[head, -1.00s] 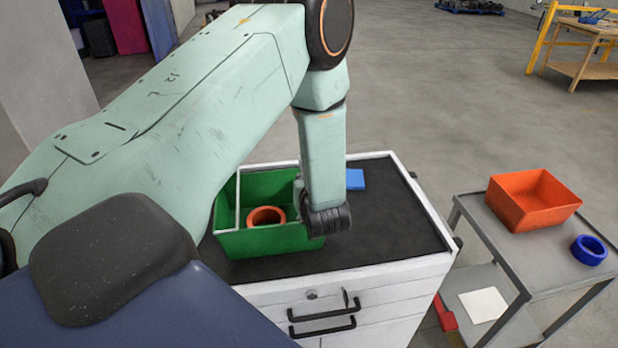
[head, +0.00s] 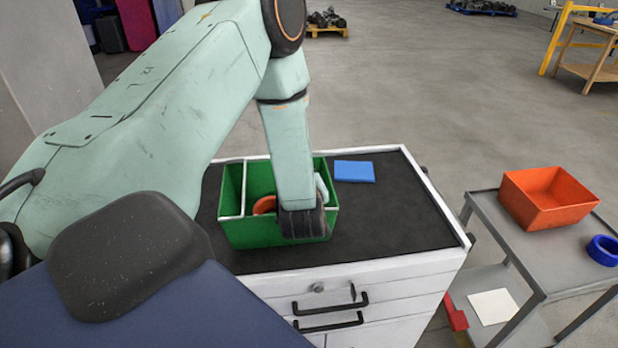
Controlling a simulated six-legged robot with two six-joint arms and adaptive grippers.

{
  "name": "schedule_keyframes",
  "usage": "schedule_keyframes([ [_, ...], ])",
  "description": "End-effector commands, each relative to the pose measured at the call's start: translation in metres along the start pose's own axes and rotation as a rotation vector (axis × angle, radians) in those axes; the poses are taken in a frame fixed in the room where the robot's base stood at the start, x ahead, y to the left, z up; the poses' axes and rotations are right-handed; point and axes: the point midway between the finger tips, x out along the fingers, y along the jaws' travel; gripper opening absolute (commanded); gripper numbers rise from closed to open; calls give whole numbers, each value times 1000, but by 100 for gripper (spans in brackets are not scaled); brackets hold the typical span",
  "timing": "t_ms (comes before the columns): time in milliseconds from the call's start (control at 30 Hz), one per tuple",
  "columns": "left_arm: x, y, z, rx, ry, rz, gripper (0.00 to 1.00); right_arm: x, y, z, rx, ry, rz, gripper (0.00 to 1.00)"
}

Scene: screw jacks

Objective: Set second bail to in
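Two black bail-shaped handles show on the front of the white drawer cabinet (head: 400,285). The upper handle (head: 335,305) and the lower handle (head: 330,325) lie close together, one just below the other. I cannot tell which one the task calls the second bail, or how far either is swung. My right gripper is out of view.
The green bin holds an orange ring (head: 264,205), partly hidden by my arm. A grey cart (head: 520,255) at right carries an orange bin (head: 548,198) and blue ring (head: 604,250).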

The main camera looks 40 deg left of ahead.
Motion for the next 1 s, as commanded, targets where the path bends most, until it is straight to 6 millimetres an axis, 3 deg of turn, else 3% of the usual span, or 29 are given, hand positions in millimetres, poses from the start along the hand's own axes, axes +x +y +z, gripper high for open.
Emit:
schedule_keyframes([
  [333,0,1,-1,-3,3,3,0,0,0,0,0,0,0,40],
  [400,0,1,-1,-3,3,3,11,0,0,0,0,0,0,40],
  [633,0,0,-1,-2,2,1,30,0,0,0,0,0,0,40],
  [1000,-5,0,0,-1,-1,1,30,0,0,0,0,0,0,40],
])
